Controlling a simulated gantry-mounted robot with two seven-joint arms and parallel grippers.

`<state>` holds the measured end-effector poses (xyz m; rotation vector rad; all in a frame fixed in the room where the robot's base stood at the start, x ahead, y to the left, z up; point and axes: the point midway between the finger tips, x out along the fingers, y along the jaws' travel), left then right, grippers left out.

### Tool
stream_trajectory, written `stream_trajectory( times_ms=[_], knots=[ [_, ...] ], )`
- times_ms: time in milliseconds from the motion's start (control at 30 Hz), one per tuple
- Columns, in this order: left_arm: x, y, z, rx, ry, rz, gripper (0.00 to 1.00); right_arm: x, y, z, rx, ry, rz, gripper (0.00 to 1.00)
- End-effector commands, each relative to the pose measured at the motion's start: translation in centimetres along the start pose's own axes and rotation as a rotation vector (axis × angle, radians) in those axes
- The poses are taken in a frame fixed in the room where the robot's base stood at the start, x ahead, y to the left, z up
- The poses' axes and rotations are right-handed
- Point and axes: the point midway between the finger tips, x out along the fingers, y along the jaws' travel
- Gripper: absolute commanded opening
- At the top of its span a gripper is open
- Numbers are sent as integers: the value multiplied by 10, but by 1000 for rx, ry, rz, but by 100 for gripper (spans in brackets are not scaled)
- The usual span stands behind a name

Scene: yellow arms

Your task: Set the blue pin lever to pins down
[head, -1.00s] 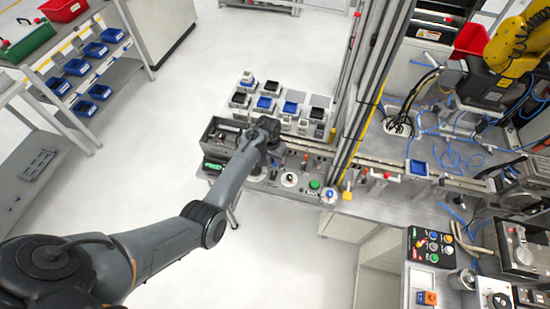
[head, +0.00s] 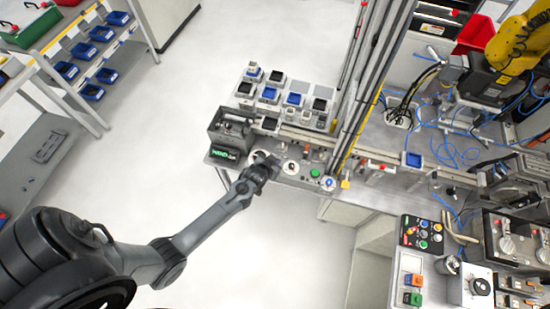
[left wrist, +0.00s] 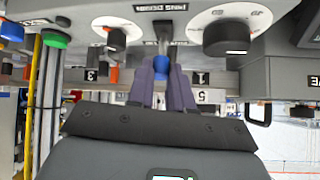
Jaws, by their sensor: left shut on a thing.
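The blue pin lever shows in the left wrist view as a grey rod with a blue ball knob (left wrist: 161,68). A "PINS DOWN" label (left wrist: 160,8) is on the panel near the rod's upper end in that view. My left gripper (left wrist: 162,80) has its two purple fingers on either side of the knob and is shut on it. In the head view my left gripper (head: 268,163) is at the front edge of the control panel and hides the lever. My right gripper is not in view.
Black knobs on white dials (left wrist: 231,32) flank the lever closely. Green (left wrist: 56,38) and blue (left wrist: 96,30) buttons are to the left in the wrist view.

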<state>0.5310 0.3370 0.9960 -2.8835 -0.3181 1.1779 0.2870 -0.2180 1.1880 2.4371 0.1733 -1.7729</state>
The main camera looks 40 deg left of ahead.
Motion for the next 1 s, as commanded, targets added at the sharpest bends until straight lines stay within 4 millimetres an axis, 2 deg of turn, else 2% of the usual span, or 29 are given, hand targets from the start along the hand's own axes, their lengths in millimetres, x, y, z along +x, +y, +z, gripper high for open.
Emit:
stream_trajectory(
  times_ms=[333,867,900,1000],
  knots=[
    [-2,3,11,16,139,-33,0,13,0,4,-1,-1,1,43],
    [-3,4,12,20,160,-38,0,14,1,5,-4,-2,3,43],
    [-3,4,12,20,160,-38,25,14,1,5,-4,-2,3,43],
    [-3,3,12,20,159,-38,40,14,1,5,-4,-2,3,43]
  ],
)
